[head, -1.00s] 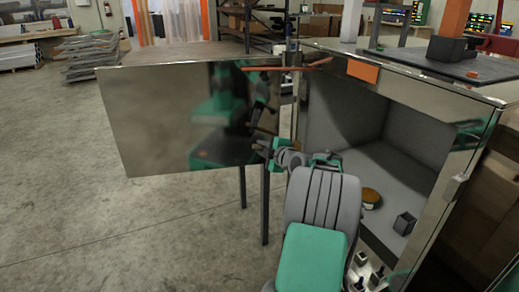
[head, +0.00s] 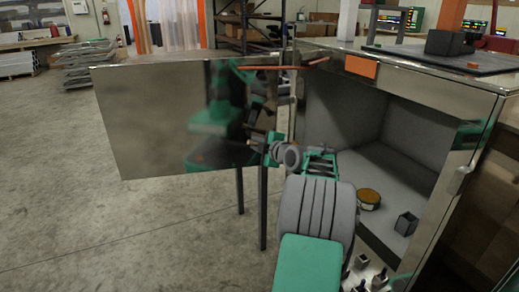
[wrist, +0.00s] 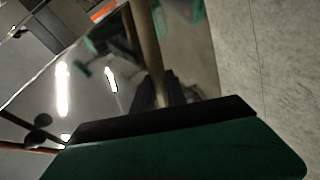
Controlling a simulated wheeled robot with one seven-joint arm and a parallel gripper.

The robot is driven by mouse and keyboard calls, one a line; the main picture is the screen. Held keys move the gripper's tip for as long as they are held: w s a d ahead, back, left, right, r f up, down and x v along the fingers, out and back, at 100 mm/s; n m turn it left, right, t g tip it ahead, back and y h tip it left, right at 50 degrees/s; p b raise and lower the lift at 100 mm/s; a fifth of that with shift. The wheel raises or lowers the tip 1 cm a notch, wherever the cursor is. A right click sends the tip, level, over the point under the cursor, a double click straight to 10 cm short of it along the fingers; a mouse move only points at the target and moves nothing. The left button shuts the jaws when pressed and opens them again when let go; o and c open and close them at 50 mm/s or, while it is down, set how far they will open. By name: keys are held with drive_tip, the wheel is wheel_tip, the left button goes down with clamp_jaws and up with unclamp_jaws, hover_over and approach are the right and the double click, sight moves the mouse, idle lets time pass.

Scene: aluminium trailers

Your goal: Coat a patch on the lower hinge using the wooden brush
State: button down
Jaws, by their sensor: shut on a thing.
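My gripper (head: 264,146) is in front of the mirror-like open door (head: 150,120), near its hinged edge. It is shut on the wooden brush, whose long brown handle (wrist: 146,50) runs up from the jaws in the wrist view. The brush's bristles cannot be made out. The door meets the metal cabinet (head: 420,88) along a vertical edge, with a dark fitting at its top. The lower hinge cannot be made out; my arm covers part of that edge. I cannot tell whether the brush touches anything.
Inside the cabinet stand a round tin with a yellowish top (head: 368,196) and a small dark square cup (head: 405,223). Dark legs stand below the door. The concrete floor (head: 110,225) at left is clear.

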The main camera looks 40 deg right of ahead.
drive_tip(key=shift+s+r+b, duration=0.1)
drive_tip(key=shift+r+b, duration=0.25)
drive_tip(key=shift+r, duration=0.15)
drive_tip(key=s+b, duration=0.1)
drive_tip(key=s, duration=0.1)
drive_tip(key=s+a+b, duration=0.1)
drive_tip(key=b, duration=0.1)
drive_tip(key=shift+s, duration=0.35)
drive_tip(key=w+a+b, duration=0.1)
drive_tip(key=a+b, duration=0.2)
drive_tip(key=a, duration=0.3)
drive_tip(key=shift+w, duration=0.4)
